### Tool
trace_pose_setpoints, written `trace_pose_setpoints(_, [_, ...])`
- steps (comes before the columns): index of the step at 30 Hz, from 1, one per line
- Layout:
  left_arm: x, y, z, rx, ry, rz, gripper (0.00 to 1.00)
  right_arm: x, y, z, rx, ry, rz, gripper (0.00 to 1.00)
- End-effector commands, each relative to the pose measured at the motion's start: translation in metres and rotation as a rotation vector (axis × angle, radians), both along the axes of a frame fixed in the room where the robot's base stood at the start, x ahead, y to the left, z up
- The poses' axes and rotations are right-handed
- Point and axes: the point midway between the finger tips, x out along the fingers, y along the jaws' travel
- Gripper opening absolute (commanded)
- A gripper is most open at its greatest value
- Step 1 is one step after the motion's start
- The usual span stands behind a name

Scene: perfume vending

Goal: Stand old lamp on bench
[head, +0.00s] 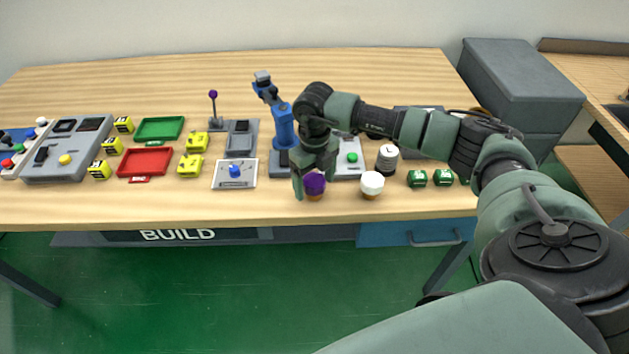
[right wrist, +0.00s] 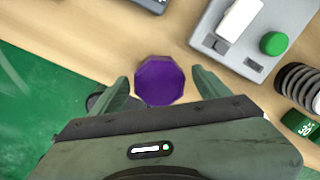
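A small lamp with a purple cap (head: 315,184) and a copper-brown base stands upright near the bench's front edge. A similar lamp with a white cap (head: 372,183) and a brown base stands to its right. I cannot tell which of them is the old lamp. My right gripper (head: 314,177) points down over the purple lamp. In the right wrist view the purple cap (right wrist: 160,81) lies between the open fingers (right wrist: 164,88), with a visible gap on each side. My left gripper is not in view.
The bench (head: 330,208) holds a blue robot arm (head: 283,128), a green tray (head: 160,128), a red tray (head: 145,162), several yellow blocks and a black-and-white coil (head: 386,160). Green cubes (head: 417,178) stand to the right. The front strip left of the purple lamp is clear.

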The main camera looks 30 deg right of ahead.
Motion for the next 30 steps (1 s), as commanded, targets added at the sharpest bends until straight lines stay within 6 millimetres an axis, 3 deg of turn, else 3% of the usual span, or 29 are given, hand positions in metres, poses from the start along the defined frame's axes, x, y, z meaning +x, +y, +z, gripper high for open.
trace_pose_setpoints(10, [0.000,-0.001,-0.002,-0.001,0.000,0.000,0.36,0.001,0.000,0.013,-0.001,-0.003,0.000,0.77])
trace_pose_setpoints(21, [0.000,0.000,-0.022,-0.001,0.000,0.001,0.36,0.001,0.000,0.089,0.000,-0.006,0.000,0.77])
trace_pose_setpoints(30, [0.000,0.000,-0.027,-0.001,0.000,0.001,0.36,0.000,0.000,0.121,0.000,0.000,0.000,0.77])
